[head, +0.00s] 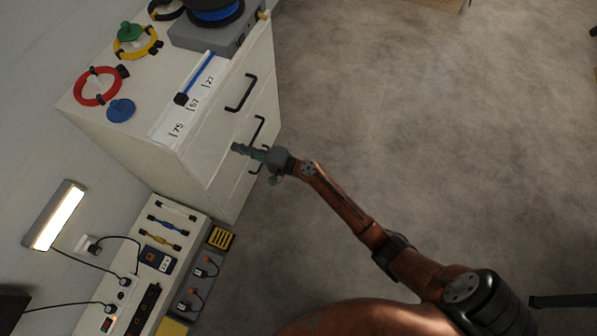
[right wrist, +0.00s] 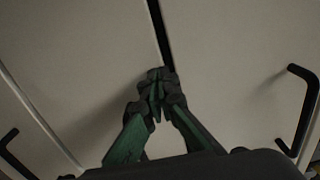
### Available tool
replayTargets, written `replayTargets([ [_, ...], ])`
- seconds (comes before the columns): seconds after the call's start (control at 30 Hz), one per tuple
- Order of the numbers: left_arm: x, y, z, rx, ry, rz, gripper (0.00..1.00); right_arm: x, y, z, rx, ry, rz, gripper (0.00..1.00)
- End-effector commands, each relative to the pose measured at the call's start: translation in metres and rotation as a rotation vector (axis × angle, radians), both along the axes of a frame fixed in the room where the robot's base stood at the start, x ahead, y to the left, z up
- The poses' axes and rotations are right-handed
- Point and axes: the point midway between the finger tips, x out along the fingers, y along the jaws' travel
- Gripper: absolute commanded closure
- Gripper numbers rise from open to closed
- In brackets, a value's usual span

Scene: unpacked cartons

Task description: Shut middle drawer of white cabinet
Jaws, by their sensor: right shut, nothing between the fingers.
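The white cabinet (head: 150,124) stands at the upper left in the head view, its drawer fronts facing right. Its black handles sit one below another: a top handle (head: 243,93), a middle handle (head: 259,128) and a lower one partly hidden by my gripper. No drawer stands far out; whether the middle one is slightly open I cannot tell. My right gripper (head: 236,148) is shut and empty, at the drawer fronts beside the middle handle. In the right wrist view the closed green fingertips (right wrist: 160,82) point at the white fronts, below a dark gap (right wrist: 160,32). Contact is unclear. My left gripper is out of view.
On the cabinet top are a red ring (head: 97,70), a blue knob (head: 121,110) and a grey box (head: 208,38) with a blue spool. A low white bench (head: 190,226) with cables stands below the cabinet. The grey floor (head: 430,110) to the right is mostly clear.

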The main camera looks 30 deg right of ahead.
Motion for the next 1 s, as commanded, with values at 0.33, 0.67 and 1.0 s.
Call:
replayTargets([
  [0.33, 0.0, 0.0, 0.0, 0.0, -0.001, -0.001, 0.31, 0.003, 0.001, 0.002, 0.001, -0.003, -0.003, 1.0],
  [0.67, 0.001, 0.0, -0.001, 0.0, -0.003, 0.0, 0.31, -0.009, -0.007, 0.001, 0.0, -0.001, 0.004, 1.0],
  [1.0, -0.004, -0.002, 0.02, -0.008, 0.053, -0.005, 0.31, -0.064, -0.047, 0.004, -0.001, -0.002, 0.011, 1.0],
])
